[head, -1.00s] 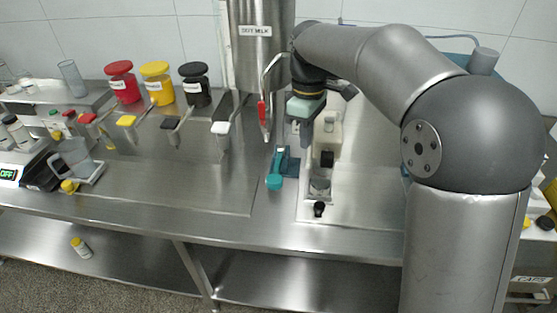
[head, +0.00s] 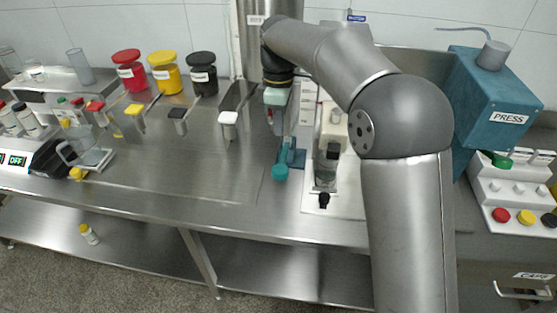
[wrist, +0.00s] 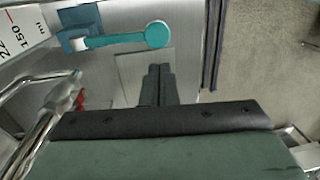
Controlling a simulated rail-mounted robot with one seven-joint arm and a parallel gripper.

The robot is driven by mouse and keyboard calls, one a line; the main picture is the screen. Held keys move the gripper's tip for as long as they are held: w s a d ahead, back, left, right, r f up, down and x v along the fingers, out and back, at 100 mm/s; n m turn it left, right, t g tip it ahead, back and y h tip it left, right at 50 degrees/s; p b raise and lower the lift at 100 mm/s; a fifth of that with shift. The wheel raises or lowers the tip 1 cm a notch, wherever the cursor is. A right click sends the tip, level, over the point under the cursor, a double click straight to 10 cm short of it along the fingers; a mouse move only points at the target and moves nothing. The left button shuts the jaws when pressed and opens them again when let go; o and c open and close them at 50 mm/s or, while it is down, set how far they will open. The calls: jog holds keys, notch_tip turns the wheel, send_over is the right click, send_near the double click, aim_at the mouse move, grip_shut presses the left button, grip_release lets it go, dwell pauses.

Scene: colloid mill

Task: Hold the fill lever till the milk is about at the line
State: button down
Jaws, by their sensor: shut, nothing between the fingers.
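The soy milk tank (head: 254,45) stands at the back, partly hidden by my arm. Its bent metal spout pipe (wrist: 38,112) shows at the left of the wrist view, with a small part of a red handle (wrist: 80,99) beside it. A teal lever with a round knob (head: 281,170) lies on the bench; it also shows in the wrist view (wrist: 157,34). My gripper (wrist: 157,84) is shut and empty, close to the spout and apart from the teal knob. In the head view my gripper (head: 277,120) hides most of the red handle. No milk level can be made out.
A white scale plate marked 150 ml (wrist: 22,32) stands beside the teal lever. A clear vessel (head: 326,170) stands right of it. Black (head: 202,75), yellow (head: 166,74) and red (head: 128,72) lidded jars stand left. A blue press (head: 495,95) is at right.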

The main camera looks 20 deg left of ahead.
aim_at(278, 170)
jog(key=f, duration=0.3)
jog(key=s+f+p, duration=0.1)
jog(key=f, duration=0.3)
jog(key=f+p, duration=0.1)
jog(key=f, duration=0.3)
jog(key=shift+s+d+f, duration=0.2)
